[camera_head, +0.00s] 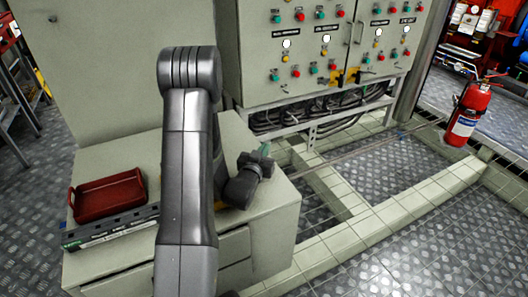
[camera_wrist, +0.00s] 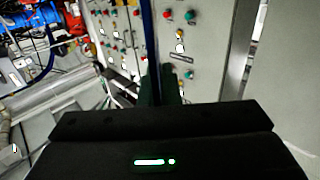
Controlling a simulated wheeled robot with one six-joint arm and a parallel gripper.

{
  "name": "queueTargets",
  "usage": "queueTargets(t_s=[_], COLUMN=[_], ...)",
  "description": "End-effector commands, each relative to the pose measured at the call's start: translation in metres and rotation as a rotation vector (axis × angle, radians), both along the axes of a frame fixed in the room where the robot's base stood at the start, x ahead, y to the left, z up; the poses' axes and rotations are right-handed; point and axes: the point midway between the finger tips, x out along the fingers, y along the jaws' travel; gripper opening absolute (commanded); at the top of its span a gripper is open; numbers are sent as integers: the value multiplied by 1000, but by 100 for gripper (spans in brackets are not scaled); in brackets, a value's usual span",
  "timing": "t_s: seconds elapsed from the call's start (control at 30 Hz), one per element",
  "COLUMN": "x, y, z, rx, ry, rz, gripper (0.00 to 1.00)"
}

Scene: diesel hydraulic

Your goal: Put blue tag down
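In the wrist view, a thin dark-blue strip (camera_wrist: 150,35), seen nearly edge-on, rises from between my fingertips; it appears to be the blue tag. My gripper (camera_wrist: 160,82) looks shut on it, with the fingers close together. In the head view, my gripper (camera_head: 263,152) is small and partly hidden by the wrist, over the right back part of the low cabinet top (camera_head: 268,205). The tag cannot be made out clearly there.
A red tray (camera_head: 108,195) lies on the cabinet top at left, behind a grey rail-like item (camera_head: 100,232). The control panel (camera_head: 325,45) stands behind, with cables below it. A fire extinguisher (camera_head: 467,115) is at right. My arm hides the middle of the cabinet top.

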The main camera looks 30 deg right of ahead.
Motion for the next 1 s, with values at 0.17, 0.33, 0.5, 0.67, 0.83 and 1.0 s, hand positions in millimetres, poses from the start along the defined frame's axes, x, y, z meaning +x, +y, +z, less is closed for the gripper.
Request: queueTargets(t_s=[0.17, 0.33, 0.5, 0.67, 0.83, 1.0], x=[0, 0, 0, 0, 0, -18], y=[0, 0, 0, 0, 0, 23], z=[1, -2, -1, -1, 3, 2], rx=[0, 0, 0, 0, 0, 2], ry=[-1, -1, 0, 0, 0, 2], rz=[0, 0, 0, 0, 0, 2], gripper=[0, 5, 25, 25, 25, 25])
